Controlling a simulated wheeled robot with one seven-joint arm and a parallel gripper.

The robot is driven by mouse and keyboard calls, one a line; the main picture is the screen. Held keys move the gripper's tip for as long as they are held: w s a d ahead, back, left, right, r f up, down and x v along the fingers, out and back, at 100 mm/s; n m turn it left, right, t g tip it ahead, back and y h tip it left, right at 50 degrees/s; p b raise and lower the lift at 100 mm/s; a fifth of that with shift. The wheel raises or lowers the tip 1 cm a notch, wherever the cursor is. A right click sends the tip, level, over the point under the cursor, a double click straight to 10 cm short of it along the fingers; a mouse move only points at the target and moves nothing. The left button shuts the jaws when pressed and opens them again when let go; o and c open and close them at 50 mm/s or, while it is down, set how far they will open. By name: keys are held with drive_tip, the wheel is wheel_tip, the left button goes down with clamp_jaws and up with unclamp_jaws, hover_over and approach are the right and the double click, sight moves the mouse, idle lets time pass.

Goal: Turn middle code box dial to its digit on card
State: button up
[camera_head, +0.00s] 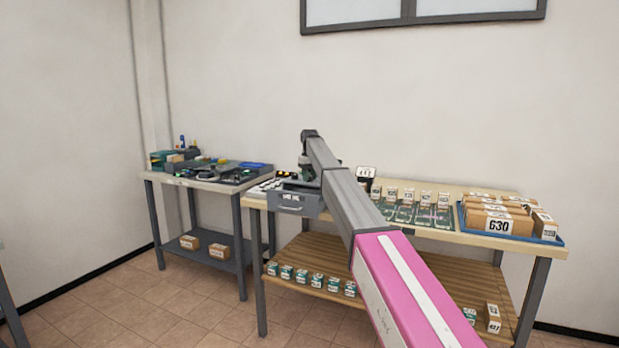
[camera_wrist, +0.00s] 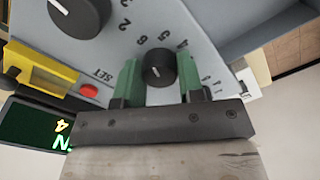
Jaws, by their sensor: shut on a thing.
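The grey code box (camera_head: 297,200) stands at the left end of the wooden table, with its front drawer handle facing out. In the wrist view its grey face (camera_wrist: 205,35) carries black dials ringed with printed digits. My gripper (camera_wrist: 160,76) has its green fingers on both sides of one small black dial (camera_wrist: 158,66) and is shut on it. Another, larger-looking dial (camera_wrist: 78,14) is up and left. I cannot tell from here which dial is the middle one. A card with dark print (camera_head: 366,172) stands behind the box; its digits are too small to read.
In the wrist view a red button (camera_wrist: 88,90) marked SET, a yellow part (camera_wrist: 42,72) and a dark display with green characters (camera_wrist: 35,128) lie left. Small boxes (camera_head: 408,194) and a blue parcel tray (camera_head: 551,240) stand to the right. A second bench (camera_head: 213,184) is at left.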

drive_tip(key=shift+n, duration=1.2)
drive_tip(key=o, duration=0.9)
wheel_tip(320, 180, up, 11)
drive_tip(key=shift+f, duration=0.1)
